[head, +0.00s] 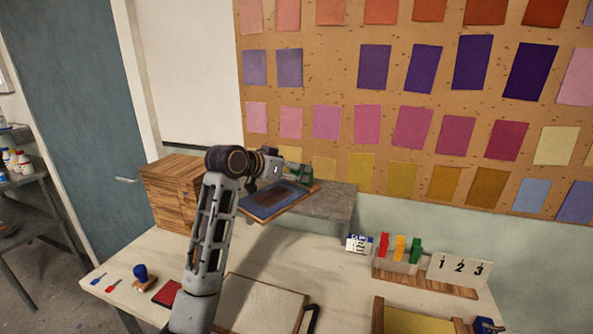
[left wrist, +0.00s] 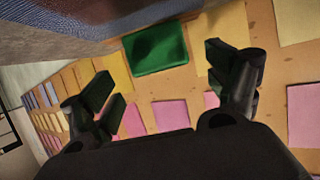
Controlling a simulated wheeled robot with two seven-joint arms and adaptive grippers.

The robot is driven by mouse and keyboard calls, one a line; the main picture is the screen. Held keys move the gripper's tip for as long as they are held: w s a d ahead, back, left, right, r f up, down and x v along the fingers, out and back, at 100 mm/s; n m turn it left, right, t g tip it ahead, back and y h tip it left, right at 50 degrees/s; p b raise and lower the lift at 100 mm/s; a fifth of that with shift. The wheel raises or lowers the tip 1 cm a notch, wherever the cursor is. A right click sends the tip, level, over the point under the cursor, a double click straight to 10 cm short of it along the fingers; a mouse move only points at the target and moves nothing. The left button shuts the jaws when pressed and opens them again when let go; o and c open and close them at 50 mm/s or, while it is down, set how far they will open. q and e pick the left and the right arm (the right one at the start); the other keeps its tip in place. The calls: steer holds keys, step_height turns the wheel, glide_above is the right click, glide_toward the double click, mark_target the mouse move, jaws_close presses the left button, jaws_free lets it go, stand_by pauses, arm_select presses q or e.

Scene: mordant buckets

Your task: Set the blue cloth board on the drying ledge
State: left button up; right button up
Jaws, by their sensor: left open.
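The blue cloth board (head: 268,205), a wooden-edged panel with dark blue cloth and a brown patch, is below my left gripper in the head view. It lies over the left part of the grey drying ledge (head: 335,202); I cannot tell whether it rests fully on it. My left gripper (head: 290,170) is open above the board's far side, beside a green block (head: 304,172). In the left wrist view the fingers (left wrist: 168,85) are spread with nothing between them, and the green block (left wrist: 157,48) is ahead, apart from them. My right gripper is not in view.
A wooden drawer box (head: 175,190) stands left of the ledge. A rack with red, yellow and green clips (head: 400,262) and a number stand (head: 458,270) are at the right. A stamp (head: 144,278) and pad sit front left. A swatch board (head: 420,95) covers the wall.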

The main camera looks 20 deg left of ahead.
arm_select(q)
steer(key=v, duration=0.7)
steer(key=shift+s+a+r, duration=0.25)
steer(key=shift+s, duration=0.25)
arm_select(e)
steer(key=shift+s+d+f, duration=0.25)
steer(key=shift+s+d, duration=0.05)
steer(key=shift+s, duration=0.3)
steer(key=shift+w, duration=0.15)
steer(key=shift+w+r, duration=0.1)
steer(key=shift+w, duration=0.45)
